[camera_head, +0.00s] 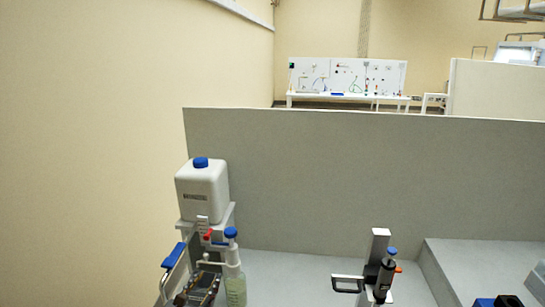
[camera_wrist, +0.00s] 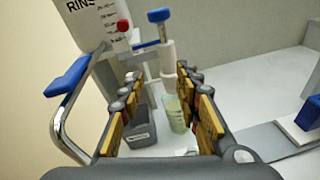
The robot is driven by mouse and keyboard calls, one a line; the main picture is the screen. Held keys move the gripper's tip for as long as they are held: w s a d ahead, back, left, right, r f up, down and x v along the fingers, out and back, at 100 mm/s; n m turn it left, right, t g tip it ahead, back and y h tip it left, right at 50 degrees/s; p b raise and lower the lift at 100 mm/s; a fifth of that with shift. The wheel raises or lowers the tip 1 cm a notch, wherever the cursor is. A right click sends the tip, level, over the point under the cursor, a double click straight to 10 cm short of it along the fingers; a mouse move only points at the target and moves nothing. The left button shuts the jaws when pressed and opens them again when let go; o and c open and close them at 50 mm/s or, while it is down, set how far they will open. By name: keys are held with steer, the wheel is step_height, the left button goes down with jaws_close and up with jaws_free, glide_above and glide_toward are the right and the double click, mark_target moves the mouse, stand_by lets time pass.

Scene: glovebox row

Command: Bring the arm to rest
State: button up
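My gripper (camera_head: 197,288) is low at the left in the head view, in front of the rinse stand. In the wrist view, the two rows of yellow-and-grey finger pads of my gripper (camera_wrist: 158,88) stand apart with a clear gap. It is open and I see nothing held between the fingers. Through the gap show a small dark grey bin (camera_wrist: 140,132) and a pale greenish clear vessel (camera_wrist: 177,118). Whether the fingers touch anything cannot be told. The rest of my arm is mostly out of view.
A white canister (camera_head: 203,192) with a blue cap stands behind my gripper. A blue-gripped metal handle (camera_wrist: 72,88) is close on the left. A blue-topped bottle (camera_head: 235,287) is close on the right. A dark device (camera_head: 384,278) stands farther right; bench between is clear.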

steer(key=s+d+f+m+g+h, duration=0.1)
steer(key=s+d+m+g, duration=0.6)
steer(key=d, duration=0.6)
steer(key=s+d+f+m+g+h, duration=0.1)
steer(key=s+d+m+g, duration=0.4)
steer(key=s+d+m, duration=0.6)
steer(key=s+d+r+m+t+y, duration=0.1)
steer(key=s+d+r+m+y, duration=0.1)
steer(key=s+d+r+m, duration=0.3)
steer(key=s+d+r+m+y, duration=0.2)
steer(key=s+d+r+m, duration=0.3)
steer(key=d+r+m, duration=0.3)
steer(key=d, duration=0.4)
steer(key=shift+s+m+t+y, duration=0.35)
steer(key=shift+m+t+y, duration=0.05)
